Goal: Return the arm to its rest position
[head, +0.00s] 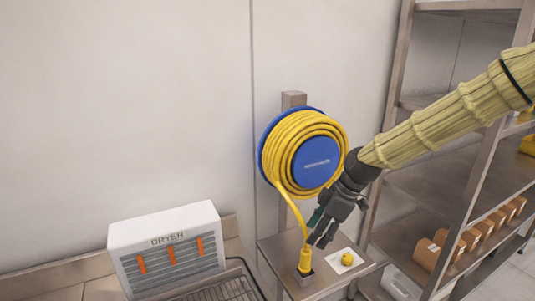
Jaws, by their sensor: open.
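My gripper (322,232) is open and empty. It hangs from the yellow-sleeved arm (450,115), which comes in from the upper right. The fingers point down and left above a small metal shelf (274,250). They are close to the yellow hose, but I cannot tell whether they touch it. The hose (292,210) runs down from a blue reel (317,163) on a post.
A white dryer (168,245) with orange strips stands at lower left beside a wire rack (215,290). A metal shelving unit (425,185) at right holds several brown boxes (470,240), close under my arm. The wall at upper left is bare and clear.

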